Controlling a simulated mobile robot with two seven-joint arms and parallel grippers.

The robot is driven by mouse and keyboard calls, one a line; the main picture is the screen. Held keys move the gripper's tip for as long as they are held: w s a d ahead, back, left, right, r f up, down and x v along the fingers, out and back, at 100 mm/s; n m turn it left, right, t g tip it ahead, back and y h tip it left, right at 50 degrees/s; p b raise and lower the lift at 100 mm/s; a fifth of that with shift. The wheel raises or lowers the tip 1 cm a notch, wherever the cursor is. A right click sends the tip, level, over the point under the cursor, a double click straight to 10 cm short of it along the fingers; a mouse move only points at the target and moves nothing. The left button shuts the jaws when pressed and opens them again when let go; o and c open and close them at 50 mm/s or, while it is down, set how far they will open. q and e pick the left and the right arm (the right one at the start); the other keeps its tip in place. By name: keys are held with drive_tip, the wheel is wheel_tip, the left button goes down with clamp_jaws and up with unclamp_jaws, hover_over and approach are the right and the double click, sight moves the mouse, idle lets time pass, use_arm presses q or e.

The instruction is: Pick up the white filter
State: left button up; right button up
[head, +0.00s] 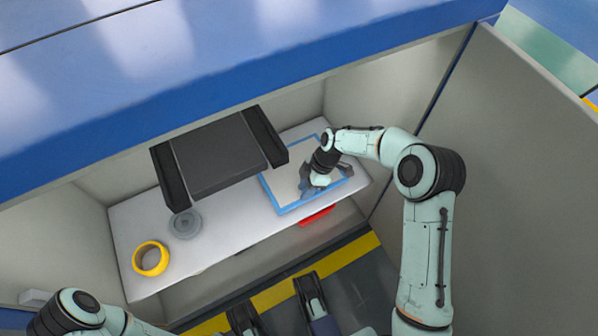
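A blue-rimmed rectangular piece (297,207) with a pale inside lies at the right end of the white shelf. Its pale face (280,184) may be the white filter; I cannot tell for sure. My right gripper (312,190) points down over it and hides its middle. The gripper's dark fingers are small and overlap the pale face, so I cannot tell whether they touch or hold anything.
The white shelf (226,233) sits in a recess with grey walls. A dark grey box-like unit (214,158) stands over its middle. A yellow ring (151,259) and a grey round part (185,224) are at the left. A red piece (317,217) shows at the front edge.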

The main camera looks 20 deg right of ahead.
drive_tip(key=shift+a+f, duration=0.2)
drive_tip(key=shift+f, duration=0.4)
use_arm(q)
drive_tip(key=shift+s+f, duration=0.15)
drive_tip(key=shift+s, duration=0.2)
use_arm(e)
clamp_jaws()
drive_tip(key=shift+r, duration=0.1)
